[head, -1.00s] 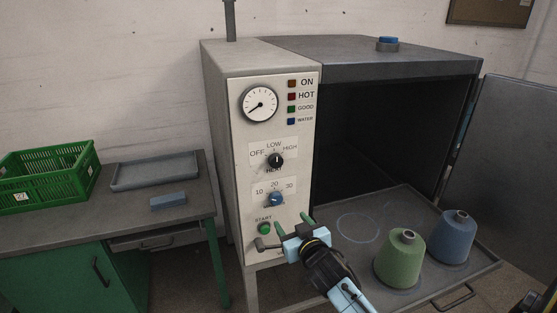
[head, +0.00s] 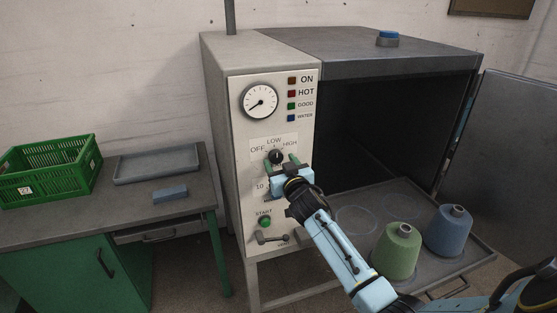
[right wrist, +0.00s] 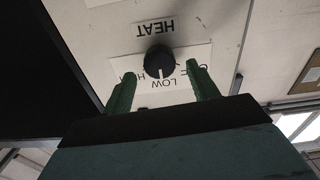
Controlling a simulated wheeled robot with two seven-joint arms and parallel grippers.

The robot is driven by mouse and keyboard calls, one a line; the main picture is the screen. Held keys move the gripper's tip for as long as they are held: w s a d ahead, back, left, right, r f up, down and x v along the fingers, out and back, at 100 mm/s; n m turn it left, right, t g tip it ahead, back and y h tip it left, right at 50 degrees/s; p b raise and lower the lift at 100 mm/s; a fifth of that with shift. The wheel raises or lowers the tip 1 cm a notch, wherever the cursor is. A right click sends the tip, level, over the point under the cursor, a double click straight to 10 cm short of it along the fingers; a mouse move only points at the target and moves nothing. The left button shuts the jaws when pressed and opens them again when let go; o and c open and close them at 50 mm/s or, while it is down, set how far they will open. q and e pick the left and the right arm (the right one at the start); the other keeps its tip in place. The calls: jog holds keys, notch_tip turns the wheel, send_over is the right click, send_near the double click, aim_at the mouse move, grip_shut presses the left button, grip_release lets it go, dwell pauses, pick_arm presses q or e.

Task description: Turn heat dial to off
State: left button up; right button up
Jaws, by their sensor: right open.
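The black heat dial (head: 275,156) is on the white control panel (head: 248,205), below the gauge. Its white mark points at LOW, with OFF to its left and HIGH to its right in the head view. In the right wrist view the dial (right wrist: 159,61) appears upside down, its mark toward LOW. My right gripper (head: 281,162) is open in front of the panel. Its green fingers (right wrist: 163,80) stand one on each side of the dial with gaps between; I see no contact. The gripper hides most of the lower timer dial.
The green start button (head: 265,221) and a lever (head: 270,238) are below on the panel. The open steamer chamber has a tray (head: 335,205) with a green cone (head: 397,252) and a blue cone (head: 449,231). A bench with a green crate (head: 50,170) stands left.

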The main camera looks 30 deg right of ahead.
aim_at(276, 157)
jog(key=shift+x, duration=1.05)
jog(key=c, duration=1)
